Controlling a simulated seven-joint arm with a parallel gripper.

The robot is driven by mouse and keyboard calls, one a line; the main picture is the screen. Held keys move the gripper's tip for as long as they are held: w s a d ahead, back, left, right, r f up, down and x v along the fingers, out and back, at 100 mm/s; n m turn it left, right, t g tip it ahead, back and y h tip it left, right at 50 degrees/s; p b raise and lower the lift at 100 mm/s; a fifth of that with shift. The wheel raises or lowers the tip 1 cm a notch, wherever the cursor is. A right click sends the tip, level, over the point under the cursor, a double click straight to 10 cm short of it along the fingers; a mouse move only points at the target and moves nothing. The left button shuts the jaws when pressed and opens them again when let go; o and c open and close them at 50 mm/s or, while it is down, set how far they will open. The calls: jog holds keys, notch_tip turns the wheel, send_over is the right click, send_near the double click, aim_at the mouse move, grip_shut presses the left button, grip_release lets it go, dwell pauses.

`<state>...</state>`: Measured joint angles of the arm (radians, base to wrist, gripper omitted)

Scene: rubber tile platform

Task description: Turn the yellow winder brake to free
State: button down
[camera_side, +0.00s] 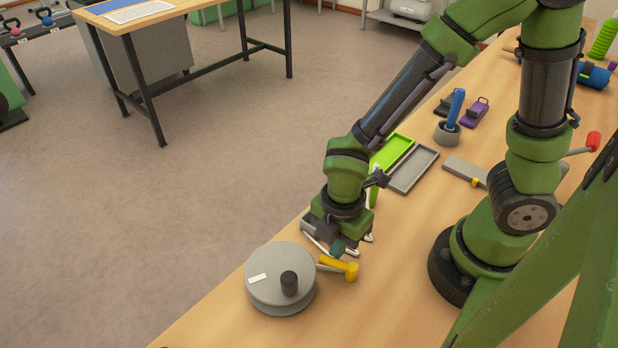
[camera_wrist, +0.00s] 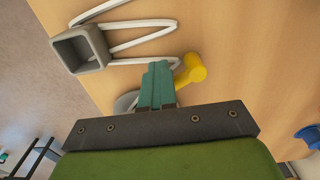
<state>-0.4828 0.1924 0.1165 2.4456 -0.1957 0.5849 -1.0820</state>
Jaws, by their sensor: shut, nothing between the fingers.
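The yellow winder brake (camera_side: 340,266) is a short yellow lever with a round knob at its right end. It sticks out to the right from the grey round winder (camera_side: 265,282), which has a black knob and a white mark on top. In the wrist view the yellow brake (camera_wrist: 190,70) shows just right of my fingertips, partly hidden behind them. My gripper (camera_side: 337,248) has teal fingers, closed together with nothing between them. It is just above and behind the brake; I cannot tell whether it touches. In the wrist view my gripper's fingers (camera_wrist: 158,70) cover most of the winder.
A grey square cup (camera_wrist: 79,50) with white cord strands lies close by the gripper. Farther back on the wooden bench are a green tray (camera_side: 391,152), a grey tray (camera_side: 413,170) and a grey holder with a blue handle (camera_side: 455,108). Bench right of the brake is clear.

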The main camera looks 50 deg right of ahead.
aim_at(339, 264)
jog(key=shift+s+a, duration=0.1)
jog(key=shift+a, duration=0.05)
jog(key=shift+s+a, duration=0.25)
jog(key=shift+a, duration=0.1)
jog(key=shift+s+a, duration=0.1)
jog(key=shift+a, duration=0.05)
jog(key=shift+s+a, duration=0.3)
jog(key=shift+s, duration=0.05)
jog(key=shift+s+a, duration=0.1)
dwell(0.5)
jog(key=shift+s+a, duration=0.1)
jog(key=shift+s, duration=0.05)
jog(key=shift+r, duration=3.5)
